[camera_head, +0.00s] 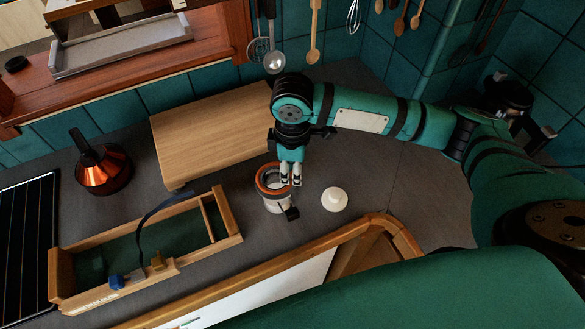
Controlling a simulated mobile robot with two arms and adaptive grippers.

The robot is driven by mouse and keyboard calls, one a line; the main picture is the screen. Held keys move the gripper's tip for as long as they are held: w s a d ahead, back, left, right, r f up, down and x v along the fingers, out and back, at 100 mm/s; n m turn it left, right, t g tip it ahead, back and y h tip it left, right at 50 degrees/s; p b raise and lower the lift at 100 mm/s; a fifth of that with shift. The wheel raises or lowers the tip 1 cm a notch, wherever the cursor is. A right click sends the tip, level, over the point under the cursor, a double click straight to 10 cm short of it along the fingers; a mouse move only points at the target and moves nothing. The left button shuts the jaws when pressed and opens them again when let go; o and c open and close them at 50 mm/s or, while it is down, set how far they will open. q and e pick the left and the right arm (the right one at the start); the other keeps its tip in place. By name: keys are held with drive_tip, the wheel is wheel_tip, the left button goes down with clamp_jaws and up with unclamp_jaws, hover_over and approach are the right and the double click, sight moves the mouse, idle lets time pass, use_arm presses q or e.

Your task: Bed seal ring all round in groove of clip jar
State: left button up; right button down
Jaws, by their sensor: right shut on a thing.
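The clip jar (275,204) stands on the dark worktop in the middle of the head view, pale-bodied, with a dark clip (291,213) at its front right. The orange-red seal ring (262,180) shows round the jar's mouth. I cannot tell whether it sits in the groove all round. My right gripper (290,181) points down at the right side of the jar's mouth, shut on the seal ring there; its fingers hide that part of the ring. My left gripper is not in view.
A round white piece (334,199) lies right of the jar. A wooden board (210,130) lies behind. Utensils hang at the back wall. Worktop right of the white piece is clear.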

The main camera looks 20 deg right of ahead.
drive_tip(key=shift+f, duration=0.65)
drive_tip(key=shift+s+f, duration=0.25)
drive_tip(key=shift+f, duration=0.1)
idle(0.8)
drive_tip(key=c, duration=1.3)
unclamp_jaws()
drive_tip(key=o, duration=0.3)
drive_tip(key=shift+w, duration=0.2)
drive_tip(key=o, duration=1)
drive_tip(key=shift+r, duration=0.15)
drive_tip(key=shift+s+d+p, duration=0.3)
drive_tip(key=shift+s+d, duration=0.05)
drive_tip(key=shift+d, duration=0.35)
drive_tip(key=shift+s+d+p, duration=0.3)
drive_tip(key=shift+s+d, duration=0.05)
drive_tip(key=shift+d, duration=0.3)
drive_tip(key=shift+r, duration=0.15)
